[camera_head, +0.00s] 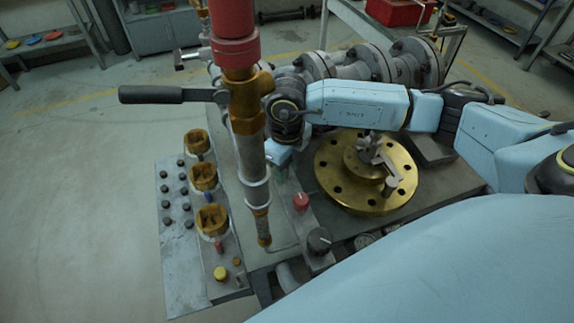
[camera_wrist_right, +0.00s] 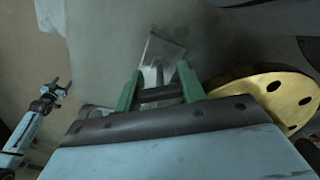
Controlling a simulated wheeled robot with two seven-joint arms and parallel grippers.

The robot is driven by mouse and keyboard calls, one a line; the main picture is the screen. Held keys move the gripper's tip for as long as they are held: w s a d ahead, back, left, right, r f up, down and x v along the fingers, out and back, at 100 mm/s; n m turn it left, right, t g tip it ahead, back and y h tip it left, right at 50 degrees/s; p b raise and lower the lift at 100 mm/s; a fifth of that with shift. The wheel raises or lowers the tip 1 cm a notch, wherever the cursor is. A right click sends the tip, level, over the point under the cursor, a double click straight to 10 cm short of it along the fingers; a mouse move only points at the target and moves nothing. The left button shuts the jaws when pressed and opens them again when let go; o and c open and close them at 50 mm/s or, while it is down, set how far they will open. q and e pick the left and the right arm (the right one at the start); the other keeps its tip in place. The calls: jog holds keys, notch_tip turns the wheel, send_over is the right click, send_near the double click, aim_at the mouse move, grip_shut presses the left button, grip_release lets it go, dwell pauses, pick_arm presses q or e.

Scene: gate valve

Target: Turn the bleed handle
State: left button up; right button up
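A long black lever handle (camera_head: 165,95) juts left from the upright red and brass pipe (camera_head: 240,95) in the head view. It is the most handle-like part; I cannot tell surely that it is the bleed handle. My right gripper (camera_head: 282,172) points down just right of this pipe, partly hidden by it, apart from the black lever. In the wrist view its green fingers (camera_wrist_right: 158,90) stand apart, with a dark bar between them and a pale grey plate (camera_wrist_right: 160,52) beyond; I see no clear grip. My left gripper (camera_wrist_right: 62,87) shows small, fingers apart and empty.
A brass flange (camera_head: 340,185) lies on the bench right of the pipe. A red knob (camera_head: 301,201) and a black knob (camera_head: 319,240) are close to my right gripper. Several brass fittings (camera_head: 204,177) stand on a side panel at left. A grey flanged pipe (camera_head: 355,68) runs behind my arm.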

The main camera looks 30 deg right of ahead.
jog(key=shift+c, duration=0.6)
jog(key=shift+m, duration=0.3)
jog(key=m, duration=0.3)
jog(key=shift+r+p, duration=0.1)
jog(key=shift+p, duration=0.25)
pick_arm(q)
jog(key=shift+w+d+r+p, duration=0.15)
jog(key=shift+d+r+p, duration=0.2)
jog(key=shift+d+r, duration=0.3)
pick_arm(e)
jog(key=shift+m, duration=1.6)
pick_arm(q)
jog(key=shift+d, duration=0.1)
pick_arm(e)
jog(key=o, duration=1)
